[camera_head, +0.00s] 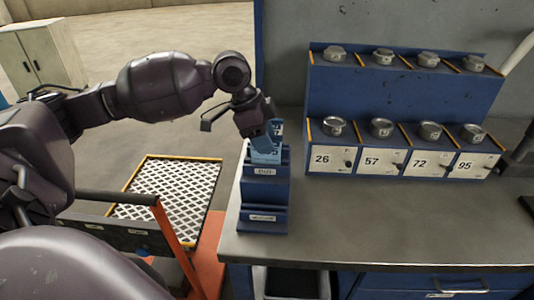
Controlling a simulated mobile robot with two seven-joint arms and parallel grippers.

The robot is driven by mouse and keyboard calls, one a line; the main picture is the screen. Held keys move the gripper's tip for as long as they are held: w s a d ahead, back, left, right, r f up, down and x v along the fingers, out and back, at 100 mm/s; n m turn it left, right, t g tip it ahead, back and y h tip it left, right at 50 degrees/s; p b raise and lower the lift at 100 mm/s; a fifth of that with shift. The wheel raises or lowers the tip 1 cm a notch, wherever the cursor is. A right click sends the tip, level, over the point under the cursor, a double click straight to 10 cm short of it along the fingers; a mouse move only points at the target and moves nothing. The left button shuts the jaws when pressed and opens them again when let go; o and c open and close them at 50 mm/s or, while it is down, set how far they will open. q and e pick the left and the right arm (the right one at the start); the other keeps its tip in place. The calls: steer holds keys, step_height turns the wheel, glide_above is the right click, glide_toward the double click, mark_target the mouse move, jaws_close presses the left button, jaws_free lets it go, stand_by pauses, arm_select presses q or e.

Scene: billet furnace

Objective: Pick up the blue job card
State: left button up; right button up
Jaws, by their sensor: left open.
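The light blue job card (266,153) stands in the upper slot of a blue stepped holder (264,190) at the left end of the bench. My left gripper (262,133) is open and points down at the top of the card from behind and above. Its fingers overlap the card's upper edge in the picture, so I cannot tell whether they touch it. Part of the card is hidden by the gripper and the holder. My right gripper is not in view.
A blue two-tier rack (400,90) with several round metal pieces and labels 26, 57, 72 and 95 stands at the back of the grey bench (380,220). A white mesh panel (168,190) and an orange frame (180,240) lie left of the bench. The bench's middle is clear.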

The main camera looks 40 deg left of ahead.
arm_select(q)
steer(key=shift+d+f, duration=0.15)
steer(key=shift+f, duration=0.25)
jaws_close()
steer(key=shift+r, duration=0.15)
